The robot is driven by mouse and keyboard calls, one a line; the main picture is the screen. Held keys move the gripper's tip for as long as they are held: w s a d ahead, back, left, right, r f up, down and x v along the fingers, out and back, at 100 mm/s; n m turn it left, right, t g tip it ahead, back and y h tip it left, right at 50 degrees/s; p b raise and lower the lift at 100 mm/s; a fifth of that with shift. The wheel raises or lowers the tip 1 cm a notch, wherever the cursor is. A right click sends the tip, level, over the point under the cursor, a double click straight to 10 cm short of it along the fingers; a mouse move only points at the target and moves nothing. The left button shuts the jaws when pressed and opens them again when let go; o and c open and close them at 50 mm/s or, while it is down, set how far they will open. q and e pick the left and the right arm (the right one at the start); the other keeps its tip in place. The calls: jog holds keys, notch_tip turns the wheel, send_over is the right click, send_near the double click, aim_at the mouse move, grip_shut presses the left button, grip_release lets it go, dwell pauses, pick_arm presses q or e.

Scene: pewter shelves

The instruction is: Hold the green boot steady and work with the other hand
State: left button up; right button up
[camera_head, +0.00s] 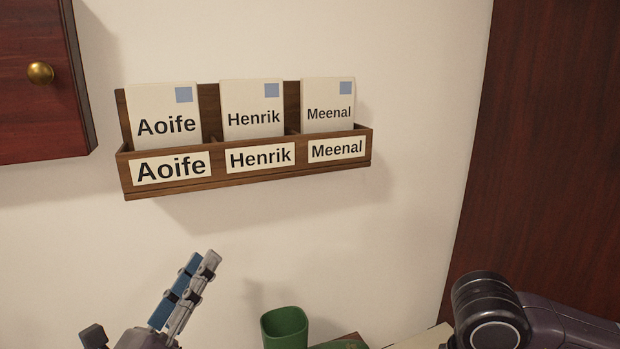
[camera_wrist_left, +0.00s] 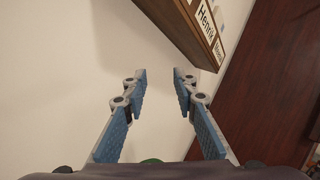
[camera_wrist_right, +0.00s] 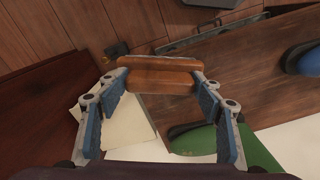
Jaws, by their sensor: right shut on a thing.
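The green boot (camera_head: 285,329) shows at the bottom of the head view, with only its upper part in frame. In the right wrist view the green boot (camera_wrist_right: 245,150) is at the lower right, with a dark sole edge, partly behind a finger. My right gripper (camera_wrist_right: 161,82) is shut on a brown wooden block-like thing (camera_wrist_right: 158,78), held apart from the boot in the picture. My left gripper (camera_head: 203,261) is raised before the wall, left of the boot. Its fingers stand apart and empty in the left wrist view (camera_wrist_left: 160,76).
A wall rack (camera_head: 250,172) holds cards labelled Aoife, Henrik and Meenal. A red cabinet (camera_head: 40,110) hangs at the left. A dark red panel (camera_head: 545,150) stands at the right. A blue object (camera_wrist_right: 303,60) and pale sheets (camera_wrist_right: 128,125) lie near the right gripper.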

pick_arm(q)
jog(key=r+m+h, duration=0.2)
jog(key=m, duration=0.3)
jog(key=n+g+h, duration=0.2)
jog(key=g+h, duration=0.2)
jog(key=g, duration=0.8)
send_near(262, 333)
jog(key=w+d+r, duration=0.3)
jog(key=w, duration=0.2)
jog(key=s+a+f+n+g+h, duration=0.1)
jog(key=s+a+f+n+g, duration=0.15)
jog(key=a+n+g, duration=0.2)
jog(key=shift+n+t, duration=0.25)
jog(key=shift+t, duration=0.1)
jog(key=x, duration=1)
jog(key=shift+d+f, duration=0.15)
jog(key=shift+d, duration=0.15)
jog(key=shift+c, duration=0.2)
